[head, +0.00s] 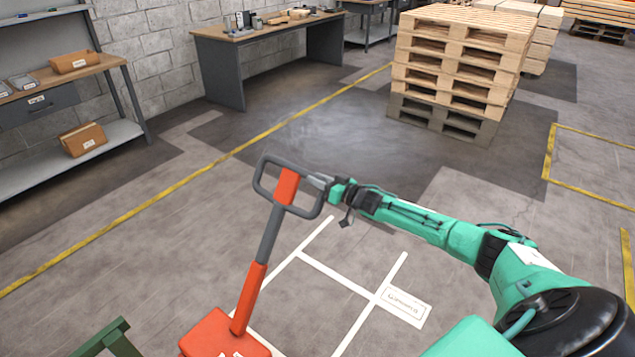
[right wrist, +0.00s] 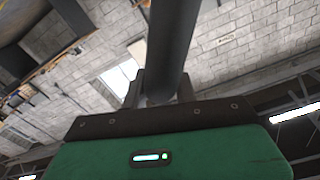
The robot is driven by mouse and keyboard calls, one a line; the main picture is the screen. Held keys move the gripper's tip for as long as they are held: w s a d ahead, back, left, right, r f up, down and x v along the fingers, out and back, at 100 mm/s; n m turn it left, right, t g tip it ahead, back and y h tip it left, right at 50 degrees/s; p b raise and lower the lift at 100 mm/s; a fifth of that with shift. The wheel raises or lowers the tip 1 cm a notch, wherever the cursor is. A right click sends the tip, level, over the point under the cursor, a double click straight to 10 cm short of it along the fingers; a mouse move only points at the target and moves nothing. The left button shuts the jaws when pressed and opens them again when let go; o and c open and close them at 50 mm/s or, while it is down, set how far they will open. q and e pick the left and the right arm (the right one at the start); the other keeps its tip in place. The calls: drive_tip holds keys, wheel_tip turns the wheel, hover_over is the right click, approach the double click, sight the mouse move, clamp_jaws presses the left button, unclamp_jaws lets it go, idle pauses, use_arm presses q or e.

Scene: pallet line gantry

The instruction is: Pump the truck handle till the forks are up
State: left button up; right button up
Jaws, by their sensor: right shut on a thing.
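The pallet truck's handle (head: 267,235) is a red and grey shaft with a grey loop grip on top. It rises from the red truck body (head: 222,335) at the bottom of the head view and leans a little to the right. My right gripper (head: 322,185) is shut on the right side of the loop. In the right wrist view a dark grey bar of the handle (right wrist: 174,45) runs between the fingers, which are partly hidden behind it. The forks are not clearly visible. My left gripper is not in view.
A stack of wooden pallets (head: 455,70) stands at the back right. A workbench (head: 225,60) with small items stands at the back, and a shelf with boxes (head: 110,133) is at the left. White and yellow lines mark the floor. The floor around the handle is clear.

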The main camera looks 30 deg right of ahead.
drive_tip(key=shift+s+f, duration=0.1)
drive_tip(key=shift+f, duration=0.2)
drive_tip(key=o, duration=0.6)
drive_tip(key=shift+a, duration=0.1)
drive_tip(key=shift+o, duration=1.2)
drive_tip(key=shift+r, duration=0.1)
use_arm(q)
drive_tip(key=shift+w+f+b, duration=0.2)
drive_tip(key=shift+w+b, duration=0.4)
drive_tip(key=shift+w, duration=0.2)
use_arm(e)
drive_tip(key=v, duration=1.3)
drive_tip(key=shift+s, duration=0.35)
